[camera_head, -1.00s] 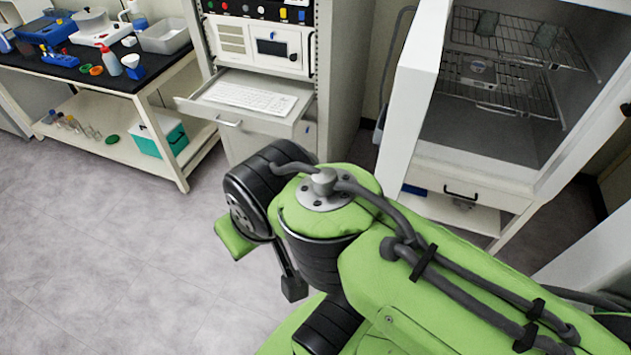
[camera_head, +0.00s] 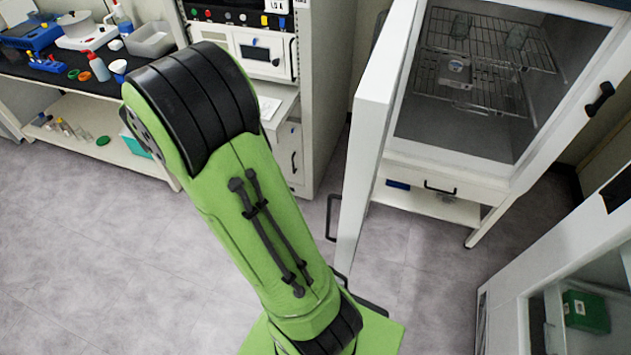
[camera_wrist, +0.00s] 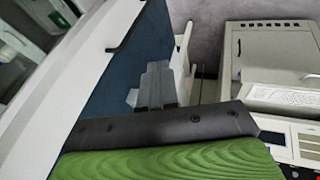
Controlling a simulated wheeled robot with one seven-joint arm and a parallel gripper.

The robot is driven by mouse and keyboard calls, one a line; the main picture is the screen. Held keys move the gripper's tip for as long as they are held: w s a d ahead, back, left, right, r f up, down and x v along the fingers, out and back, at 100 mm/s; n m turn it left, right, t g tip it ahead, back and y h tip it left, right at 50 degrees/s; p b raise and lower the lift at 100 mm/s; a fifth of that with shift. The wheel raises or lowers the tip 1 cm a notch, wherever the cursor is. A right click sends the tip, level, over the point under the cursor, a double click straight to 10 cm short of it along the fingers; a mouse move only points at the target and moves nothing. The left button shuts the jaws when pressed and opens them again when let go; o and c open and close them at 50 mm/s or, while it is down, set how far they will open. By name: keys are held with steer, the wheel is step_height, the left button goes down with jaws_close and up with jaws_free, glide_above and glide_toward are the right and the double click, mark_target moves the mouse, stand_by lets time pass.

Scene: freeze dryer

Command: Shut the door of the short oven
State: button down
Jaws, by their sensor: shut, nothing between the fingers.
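The oven (camera_head: 487,153) with wire racks stands at upper right in the head view. I take it for the short oven. Its white door (camera_head: 372,125) stands open, swung out from the left side, with a dark handle (camera_head: 332,216) on its left face. My gripper (camera_wrist: 157,86) shows in the wrist view as grey fingers, shut and empty. It is in front of a dark blue-grey panel (camera_wrist: 112,78) beside a white edge, which may be the door. I cannot tell whether it touches. In the head view I cannot make out the gripper.
A white cabinet (camera_head: 510,310) with a green box (camera_head: 586,312) inside stands at lower right. An instrument rack (camera_head: 325,90) stands left of the oven door. A bench (camera_head: 75,78) with labware is at upper left. Grey floor (camera_head: 90,260) is free at left.

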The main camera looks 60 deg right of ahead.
steer(key=s+d+f+m+g, duration=0.2)
steer(key=s+d+f+m, duration=0.1)
steer(key=s+d+f, duration=0.4)
steer(key=shift+s+f, duration=1.5)
